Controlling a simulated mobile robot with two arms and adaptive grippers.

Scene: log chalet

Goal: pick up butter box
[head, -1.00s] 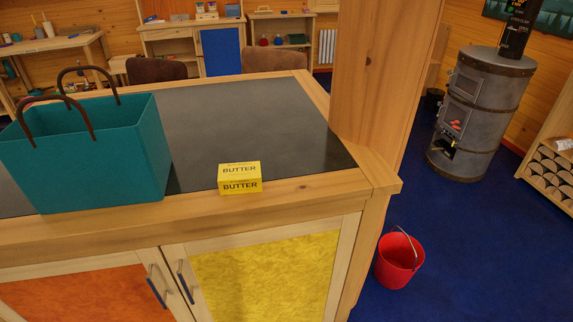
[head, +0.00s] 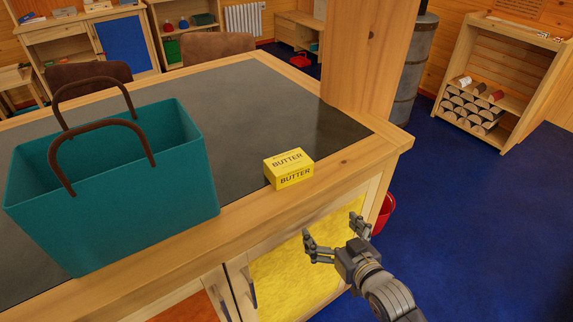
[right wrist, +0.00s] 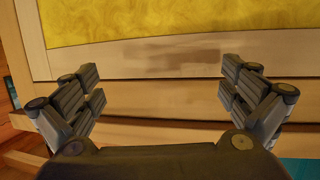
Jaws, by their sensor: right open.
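A yellow butter box (head: 289,169) with dark "BUTTER" lettering sits on the counter (head: 262,205), near its front edge where the dark top meets the wooden border. My right gripper (head: 334,237) is open and empty in front of the counter, lower than the butter box and to its right in the head view. In the right wrist view its two fingers (right wrist: 162,90) are spread wide, facing the wooden frame and yellow door panel (right wrist: 150,20). The butter box is not visible in the right wrist view. My left gripper is not in view.
A teal bag (head: 120,205) with brown handles stands on the counter left of the butter box. A wooden post (head: 368,60) rises at the counter's right corner. A red bucket (head: 383,213) is partly hidden on the blue floor. Open floor lies to the right.

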